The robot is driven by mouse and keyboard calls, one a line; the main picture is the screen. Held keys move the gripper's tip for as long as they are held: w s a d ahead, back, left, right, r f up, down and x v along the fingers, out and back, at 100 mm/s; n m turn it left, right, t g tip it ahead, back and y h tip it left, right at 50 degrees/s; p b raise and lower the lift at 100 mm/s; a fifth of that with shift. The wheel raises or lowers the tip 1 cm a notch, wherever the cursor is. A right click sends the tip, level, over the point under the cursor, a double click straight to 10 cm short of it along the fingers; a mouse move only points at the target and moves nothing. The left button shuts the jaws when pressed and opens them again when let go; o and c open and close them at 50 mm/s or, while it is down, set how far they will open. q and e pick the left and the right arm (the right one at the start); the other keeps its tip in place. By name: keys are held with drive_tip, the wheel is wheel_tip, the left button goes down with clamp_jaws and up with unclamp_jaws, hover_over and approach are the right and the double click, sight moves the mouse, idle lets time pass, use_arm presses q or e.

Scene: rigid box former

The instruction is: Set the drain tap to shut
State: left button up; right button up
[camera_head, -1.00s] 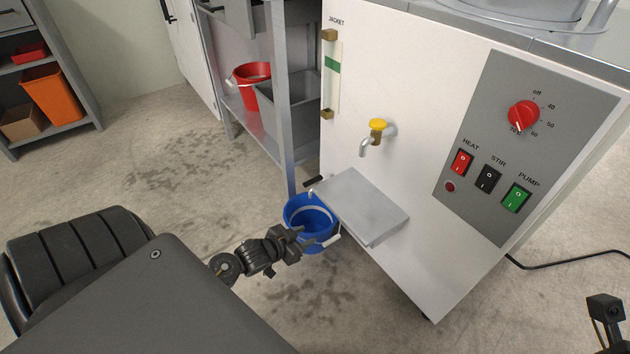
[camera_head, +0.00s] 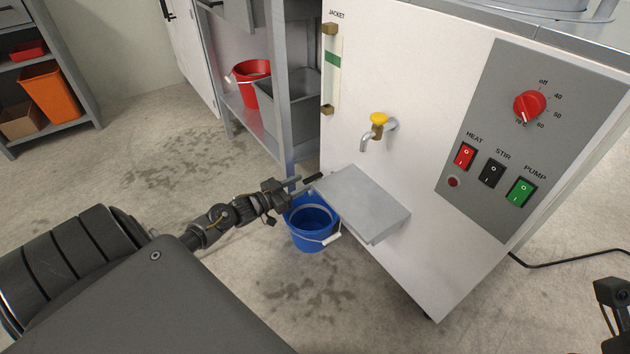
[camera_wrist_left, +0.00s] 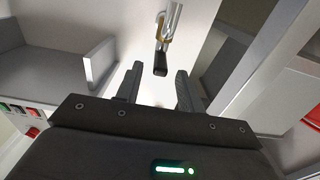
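The drain tap shows in the left wrist view as a metal and brass fitting with a black lever grip (camera_wrist_left: 161,62). In the head view its black lever (camera_head: 313,177) sticks out beside the cabinet's lower left, over the blue bucket (camera_head: 312,238); the tap's body is mostly hidden there. My left gripper (camera_head: 301,186) is open just in front of the lever. In the left wrist view the lever's end lies between the open fingertips (camera_wrist_left: 158,74), with gaps on both sides. Part of my right arm's end (camera_head: 612,293) shows at the lower right; its fingers are not clear.
A grey metal ledge (camera_head: 365,202) juts from the white cabinet (camera_head: 385,80) right of the lever. A yellow-handled tap (camera_head: 378,119) sits above it. A steel rack (camera_head: 279,90) stands close behind on the left. The floor at left is clear.

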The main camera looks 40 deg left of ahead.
sight(322, 174)
use_arm(q)
drive_tip(key=b+x, duration=0.2)
drive_tip(key=x, duration=0.4)
drive_tip(key=shift+w, duration=0.2)
drive_tip(key=shift+d, duration=0.1)
clamp_jaws()
